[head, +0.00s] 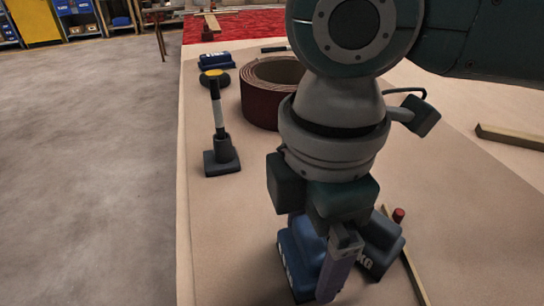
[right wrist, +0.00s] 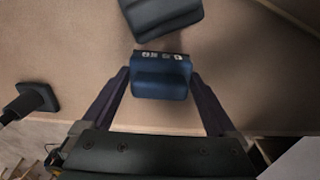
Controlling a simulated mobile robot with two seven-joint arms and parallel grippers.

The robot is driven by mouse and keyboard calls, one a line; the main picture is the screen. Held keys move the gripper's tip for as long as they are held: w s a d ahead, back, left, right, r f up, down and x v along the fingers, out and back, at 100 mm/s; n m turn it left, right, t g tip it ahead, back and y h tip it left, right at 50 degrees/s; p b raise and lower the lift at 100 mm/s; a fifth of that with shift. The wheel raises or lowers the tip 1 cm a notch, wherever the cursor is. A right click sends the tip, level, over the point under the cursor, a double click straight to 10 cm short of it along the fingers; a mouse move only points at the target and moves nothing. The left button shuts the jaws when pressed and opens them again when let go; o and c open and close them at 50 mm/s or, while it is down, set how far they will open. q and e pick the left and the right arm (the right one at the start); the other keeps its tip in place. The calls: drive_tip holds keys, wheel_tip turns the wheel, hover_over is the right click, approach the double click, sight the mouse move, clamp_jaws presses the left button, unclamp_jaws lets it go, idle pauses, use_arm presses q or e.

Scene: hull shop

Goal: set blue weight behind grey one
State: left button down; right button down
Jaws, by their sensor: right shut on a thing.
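The blue weight (head: 299,252) is at the bottom of the head view, partly hidden by my right gripper (head: 335,268). In the right wrist view the blue weight (right wrist: 160,78) sits between the two fingers of my right gripper (right wrist: 161,82), which is shut on it. The grey weight (head: 382,247) is just right of the blue one in the head view, partly covered by the gripper. In the right wrist view the grey weight (right wrist: 162,14) lies just above the blue one, close to it. I cannot tell whether the blue weight touches the table. My left gripper is out of view.
Wooden strips (head: 510,136) lie at right. The table's left edge is near.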

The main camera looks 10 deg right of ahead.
sight(311, 236)
drive_tip(key=shift+f, duration=0.1)
unclamp_jaws()
wheel_tip(311, 236, up, 12)
drive_tip(key=p, duration=0.4)
drive_tip(key=s+a+f+m+t+y, duration=0.2)
drive_tip(key=s+a+f+m+y, duration=0.25)
drive_tip(key=a+m, duration=0.2)
drive_tip(key=s+d+f+m, duration=0.1)
drive_tip(key=d+m, duration=0.1)
drive_tip(key=d+m+t, duration=0.1)
drive_tip(key=d+m, duration=0.1)
drive_tip(key=s+d+f+m+h, duration=0.1)
drive_tip(key=d+m, duration=0.1)
drive_tip(key=d, duration=0.1)
drive_tip(key=shift+s+f+t, duration=0.35)
drive_tip(key=shift+t, duration=0.05)
drive_tip(key=s+d+m+h, duration=0.1)
drive_tip(key=d, duration=0.2)
drive_tip(key=s+d+f+m+h, duration=0.1)
drive_tip(key=s+d, duration=0.1)
drive_tip(key=d, duration=0.1)
drive_tip(key=s+d+f+m+h, duration=0.1)
drive_tip(key=s+d+m, duration=0.1)
drive_tip(key=d, duration=0.1)
